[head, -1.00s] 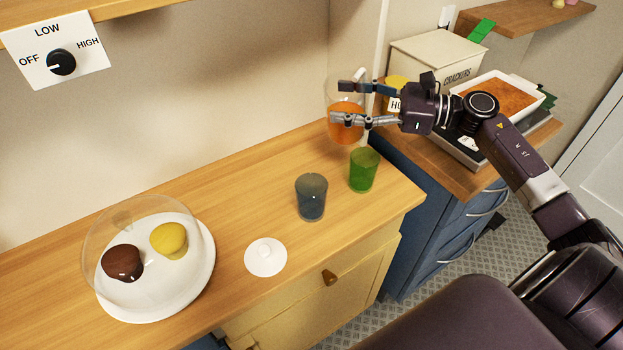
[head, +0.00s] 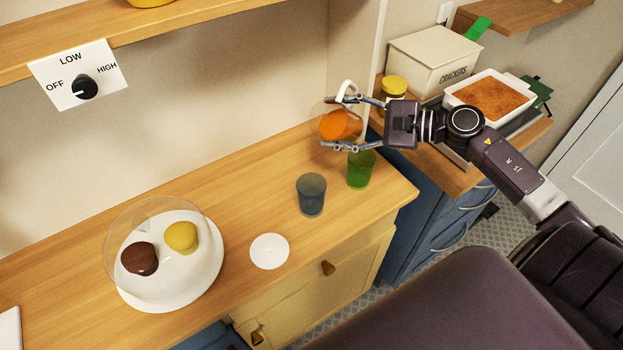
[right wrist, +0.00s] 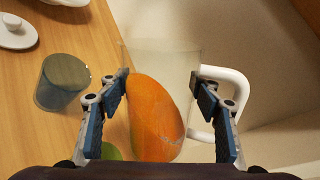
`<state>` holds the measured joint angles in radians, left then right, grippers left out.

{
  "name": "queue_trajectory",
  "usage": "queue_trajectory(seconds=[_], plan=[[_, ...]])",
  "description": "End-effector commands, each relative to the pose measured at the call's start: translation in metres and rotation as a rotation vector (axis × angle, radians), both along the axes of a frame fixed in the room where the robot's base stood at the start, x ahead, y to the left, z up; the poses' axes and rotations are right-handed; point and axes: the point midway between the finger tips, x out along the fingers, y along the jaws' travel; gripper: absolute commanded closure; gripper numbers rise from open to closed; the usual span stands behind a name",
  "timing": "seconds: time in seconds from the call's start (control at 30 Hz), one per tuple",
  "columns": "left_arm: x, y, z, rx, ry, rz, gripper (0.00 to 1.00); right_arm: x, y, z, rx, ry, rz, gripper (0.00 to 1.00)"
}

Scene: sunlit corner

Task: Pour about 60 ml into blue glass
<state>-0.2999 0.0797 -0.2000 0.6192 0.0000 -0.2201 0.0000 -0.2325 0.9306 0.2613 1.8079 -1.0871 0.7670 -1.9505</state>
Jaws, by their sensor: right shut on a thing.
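My right gripper (head: 335,122) is shut on a clear jug (head: 338,124) of orange liquid with a white handle. It holds the jug tilted above the counter, behind and right of the blue glass. In the right wrist view the jug (right wrist: 158,118) is between the fingers, its liquid surface slanted against its walls. No stream shows. The blue glass (head: 311,196) stands upright on the counter, and also shows left of the jug in the right wrist view (right wrist: 62,82). I cannot tell whether it holds liquid. My left gripper is out of view.
A green glass (head: 360,172) stands close below the gripper, right of the blue glass. A white lid (head: 269,251) lies in front. A clear dome covers two round items on a white plate (head: 190,288). A crackers box (head: 435,60) and baking dish (head: 490,95) are at right.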

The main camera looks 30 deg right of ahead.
Motion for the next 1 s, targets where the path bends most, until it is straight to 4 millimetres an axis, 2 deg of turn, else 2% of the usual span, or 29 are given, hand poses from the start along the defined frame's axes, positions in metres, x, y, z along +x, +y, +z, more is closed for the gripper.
queue_trajectory(seconds=[0.4,1.0], plan=[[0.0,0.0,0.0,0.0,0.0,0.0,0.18,0.0,0.001,-0.014,-0.102,-0.061,0.0,0.86],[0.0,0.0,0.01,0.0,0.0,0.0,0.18,-0.001,0.003,-0.016,-0.175,-0.103,-0.001,0.86]])
